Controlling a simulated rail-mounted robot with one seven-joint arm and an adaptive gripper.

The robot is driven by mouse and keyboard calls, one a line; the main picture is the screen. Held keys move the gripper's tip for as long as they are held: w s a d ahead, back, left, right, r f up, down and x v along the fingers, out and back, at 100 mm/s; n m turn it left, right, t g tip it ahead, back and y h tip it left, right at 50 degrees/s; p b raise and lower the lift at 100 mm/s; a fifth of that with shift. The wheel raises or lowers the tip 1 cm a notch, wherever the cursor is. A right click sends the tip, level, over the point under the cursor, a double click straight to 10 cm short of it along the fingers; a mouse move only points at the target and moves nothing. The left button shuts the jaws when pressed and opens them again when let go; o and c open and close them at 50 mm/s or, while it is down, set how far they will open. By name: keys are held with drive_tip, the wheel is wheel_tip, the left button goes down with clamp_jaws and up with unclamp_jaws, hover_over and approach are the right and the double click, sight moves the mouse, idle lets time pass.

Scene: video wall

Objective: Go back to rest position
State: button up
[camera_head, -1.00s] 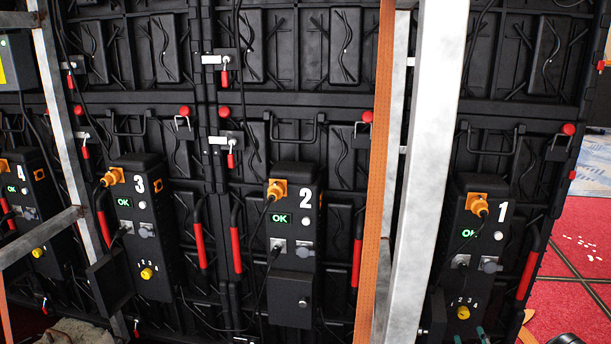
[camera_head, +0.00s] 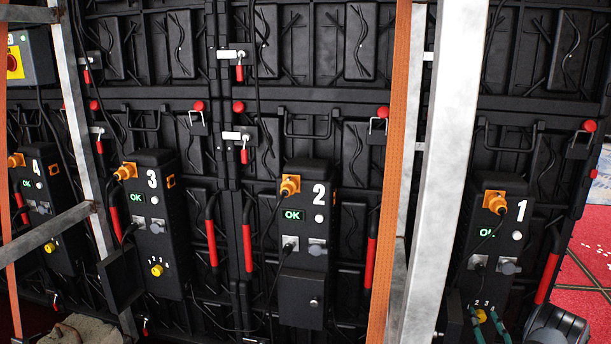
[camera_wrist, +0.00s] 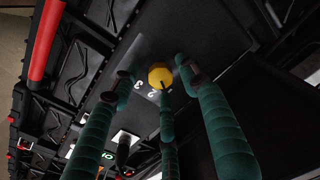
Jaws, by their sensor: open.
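My gripper (camera_head: 487,328) is at the lower right in the head view, with green fingers at the yellow knob (camera_head: 480,315) of black unit 1 (camera_head: 505,240). In the wrist view, the open green fingers (camera_wrist: 157,84) are spread around the yellow knob (camera_wrist: 160,76). One finger lies in front of the knob's lower part; whether any touches it I cannot tell. Digits are printed beside the knob. Unit 1's OK display (camera_head: 488,234) is lit green and partly covered by a cable.
Unit 2 (camera_head: 303,255), unit 3 (camera_head: 153,225) and unit 4 (camera_head: 40,205) show green OK displays. A grey metal post (camera_head: 436,170) and an orange strap (camera_head: 401,170) stand left of unit 1. Cables and red handles crowd the black panels. Red floor shows at right.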

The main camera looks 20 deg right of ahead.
drive_tip(key=m+b, duration=0.1)
drive_tip(key=m, duration=0.1)
drive_tip(key=m+b, duration=0.4)
drive_tip(key=m, duration=0.1)
drive_tip(key=shift+f, duration=0.25)
drive_tip(key=shift+s+r+m, duration=0.15)
drive_tip(key=shift+s+m, duration=0.15)
drive_tip(key=shift+m, duration=0.1)
drive_tip(key=shift+p+v, duration=0.65)
drive_tip(key=shift+v, duration=2.1)
drive_tip(key=shift+r+p, duration=0.1)
drive_tip(key=shift+p, duration=0.35)
